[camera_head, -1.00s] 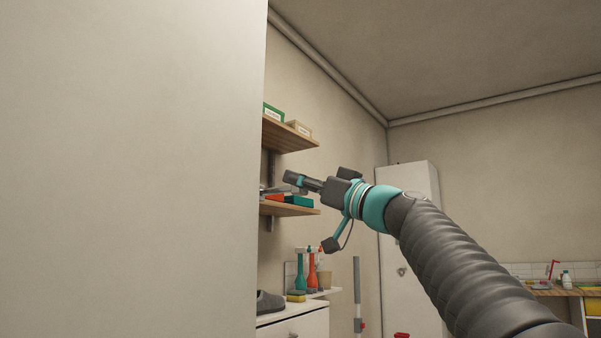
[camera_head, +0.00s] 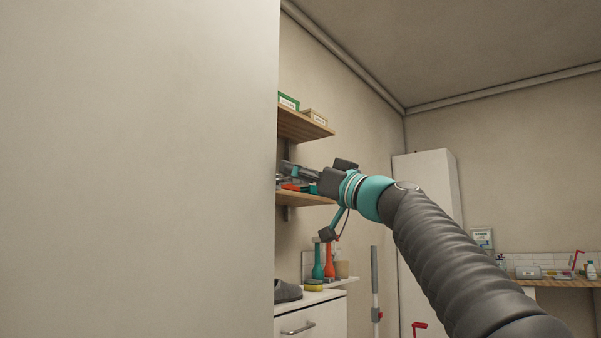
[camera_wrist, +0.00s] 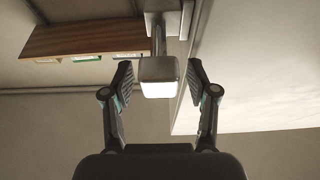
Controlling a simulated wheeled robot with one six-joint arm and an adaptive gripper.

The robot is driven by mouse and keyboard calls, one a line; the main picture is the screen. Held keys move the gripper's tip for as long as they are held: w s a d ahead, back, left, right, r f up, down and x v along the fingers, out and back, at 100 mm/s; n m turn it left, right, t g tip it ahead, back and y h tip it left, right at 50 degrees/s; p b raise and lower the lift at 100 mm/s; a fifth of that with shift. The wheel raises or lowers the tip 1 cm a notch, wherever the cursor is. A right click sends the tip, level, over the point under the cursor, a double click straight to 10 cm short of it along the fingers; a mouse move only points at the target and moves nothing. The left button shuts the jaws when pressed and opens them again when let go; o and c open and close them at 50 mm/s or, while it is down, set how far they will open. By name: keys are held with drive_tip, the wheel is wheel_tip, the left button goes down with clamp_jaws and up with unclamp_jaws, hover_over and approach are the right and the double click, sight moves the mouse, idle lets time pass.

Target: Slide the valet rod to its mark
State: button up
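In the wrist view a pale metal rod with a squared end block (camera_wrist: 158,78), which looks like the valet rod, runs from a wall mount (camera_wrist: 165,18). My gripper (camera_wrist: 159,84) is open, one finger on each side of the end block. No mark can be made out. In the head view my gripper (camera_head: 290,168) is partly hidden by the large pale panel's edge, and the rod cannot be made out there.
A large pale panel (camera_head: 130,170) fills the left of the head view. Behind my gripper are an upper shelf (camera_head: 305,125) with boxes and a lower shelf (camera_head: 310,198). A white cabinet (camera_head: 425,200) stands beyond my arm. Spray bottles (camera_head: 329,262) stand below.

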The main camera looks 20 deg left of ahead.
drive_tip(key=v, duration=1.2)
idle(0.6)
